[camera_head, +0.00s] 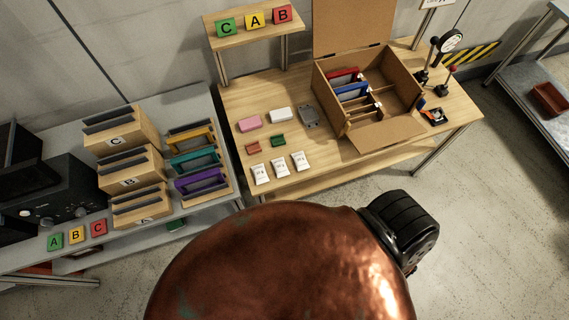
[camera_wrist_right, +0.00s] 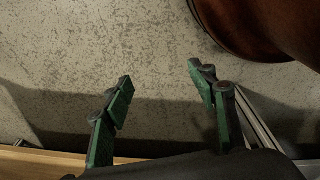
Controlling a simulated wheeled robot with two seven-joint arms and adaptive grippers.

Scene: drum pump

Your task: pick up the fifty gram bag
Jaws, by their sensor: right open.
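Three small white bags with dark print lie side by side near the front edge of the wooden table: a left bag (camera_head: 260,174), a middle bag (camera_head: 280,167) and a right bag (camera_head: 299,161). Their print is too small to read, so I cannot tell which is the fifty gram one. My right gripper (camera_wrist_right: 160,78) is open and empty in the right wrist view, with its green fingers wide apart above the speckled floor. No bag shows in that view. My left gripper is not in view.
Behind the bags lie a pink block (camera_head: 249,124), a white block (camera_head: 281,115), a grey item (camera_head: 309,116) and small red and green pieces. An open cardboard box (camera_head: 385,133) stands right. A large copper-coloured rounded body (camera_head: 270,265) hides the foreground. The wooden table edge (camera_wrist_right: 35,163) shows low in the wrist view.

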